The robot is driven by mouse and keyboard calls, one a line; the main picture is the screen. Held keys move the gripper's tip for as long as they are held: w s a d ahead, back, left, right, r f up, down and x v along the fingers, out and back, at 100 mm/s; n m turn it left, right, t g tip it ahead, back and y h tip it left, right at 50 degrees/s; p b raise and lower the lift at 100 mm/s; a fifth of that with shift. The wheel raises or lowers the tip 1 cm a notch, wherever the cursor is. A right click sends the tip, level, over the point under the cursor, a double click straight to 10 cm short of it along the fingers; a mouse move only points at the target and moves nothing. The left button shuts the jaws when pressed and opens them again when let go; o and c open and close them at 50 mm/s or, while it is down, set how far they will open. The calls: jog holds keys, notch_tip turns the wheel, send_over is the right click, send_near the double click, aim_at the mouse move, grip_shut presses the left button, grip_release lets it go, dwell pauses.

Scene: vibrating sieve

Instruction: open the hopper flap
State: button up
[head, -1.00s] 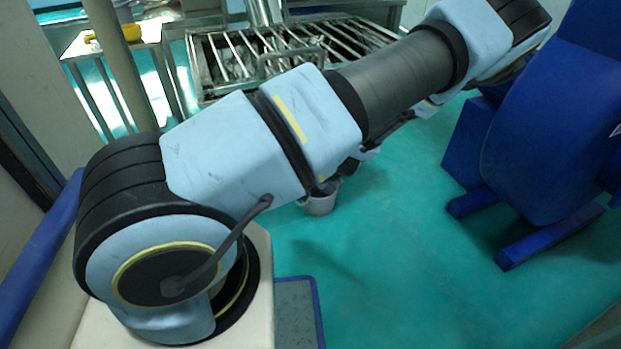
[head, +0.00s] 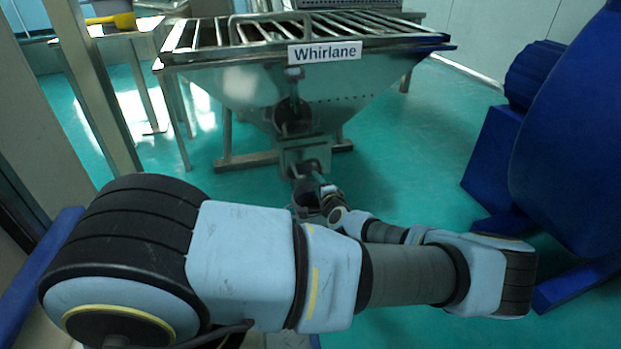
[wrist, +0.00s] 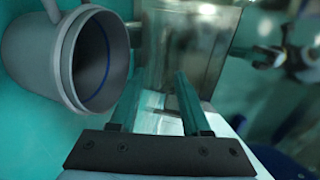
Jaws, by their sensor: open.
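The steel hopper (head: 355,100) has a label "Whirlane" on its rim and tapers down to an outlet section (head: 303,157). A grey bucket (wrist: 40,55) fills the left of the wrist view, its mouth facing right; in the head view it is partly hidden below the outlet. My gripper (wrist: 158,88) is open and empty. A shiny steel plate (wrist: 180,45) lies in front of its fingers; I cannot tell for sure whether it is the flap, or whether the fingers touch it. In the head view my gripper (head: 328,195) is small, close to the outlet.
A knobbed metal fitting (wrist: 285,55) is at the upper right of the wrist view. A bar grate (head: 270,32) covers the hopper top. A large blue machine (head: 570,140) stands at right. A small table (head: 120,30) with a yellow item is at back left. Green floor lies between.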

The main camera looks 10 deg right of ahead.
aim_at(311, 176)
jog(key=b+x, duration=0.1)
jog(key=x, duration=0.5)
jog(key=shift+w+f, duration=0.1)
jog(key=shift+w, duration=0.15)
grip_shut()
dwell(1.2)
